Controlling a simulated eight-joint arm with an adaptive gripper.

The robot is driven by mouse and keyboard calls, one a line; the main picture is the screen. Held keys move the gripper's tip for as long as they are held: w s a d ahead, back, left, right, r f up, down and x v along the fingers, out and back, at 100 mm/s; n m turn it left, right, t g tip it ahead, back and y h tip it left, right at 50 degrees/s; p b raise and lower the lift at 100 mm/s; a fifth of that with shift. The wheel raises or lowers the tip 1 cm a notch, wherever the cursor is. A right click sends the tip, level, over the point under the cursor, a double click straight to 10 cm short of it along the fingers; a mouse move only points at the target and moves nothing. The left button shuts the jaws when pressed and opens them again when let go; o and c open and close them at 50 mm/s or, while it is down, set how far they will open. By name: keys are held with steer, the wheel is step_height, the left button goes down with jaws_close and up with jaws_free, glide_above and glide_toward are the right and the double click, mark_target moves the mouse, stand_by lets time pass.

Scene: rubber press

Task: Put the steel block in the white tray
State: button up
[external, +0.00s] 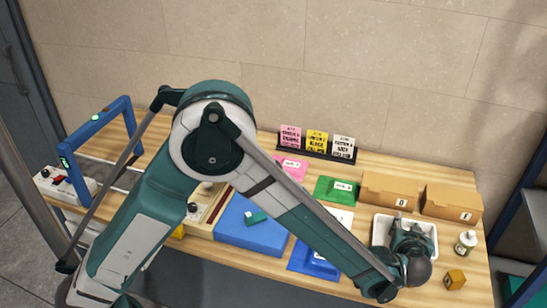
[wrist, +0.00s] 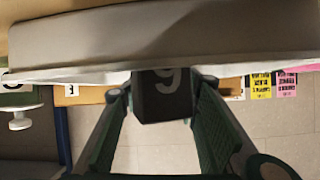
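The white tray (external: 380,226) is at the right of the table in the external view. My gripper (external: 406,240) points down over it and covers much of its inside. In the wrist view, the tray's wall (wrist: 130,42) runs across the upper part. A dark grey block (wrist: 163,103), seemingly the steel block, with a pale digit like 9 or 6, is between my fingers, which look shut on its two sides. The block's end by the tray is hidden behind the wall, so I cannot tell whether it touches the tray floor. The block does not show in the external view.
Two cardboard boxes (external: 390,191) (external: 452,202) stand behind the tray. A white bottle (external: 466,242) and a small orange-brown block (external: 455,279) are to its right. A blue frame (external: 118,112) stands far left.

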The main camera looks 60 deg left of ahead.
steer(key=p+v, duration=0.1)
steer(key=v, duration=1.1)
steer(key=shift+a+r, duration=0.1)
stand_by(0.4)
steer(key=s+a+r+m+g+h, duration=0.1)
steer(key=s+a+r+m+h, duration=0.1)
steer(key=s+a+r, duration=0.55)
steer(key=s+a+r+m+g+h, duration=0.15)
steer(key=s+a+r, duration=0.35)
steer(key=s+a, duration=0.5)
steer(key=s+m+h, duration=0.4)
steer(key=s+h, duration=0.1)
steer(key=s, duration=2.3)
steer(key=shift+a+f+t, duration=0.2)
steer(key=shift+f+t, duration=0.05)
steer(key=shift+t, duration=0.1)
steer(key=shift+s, duration=0.15)
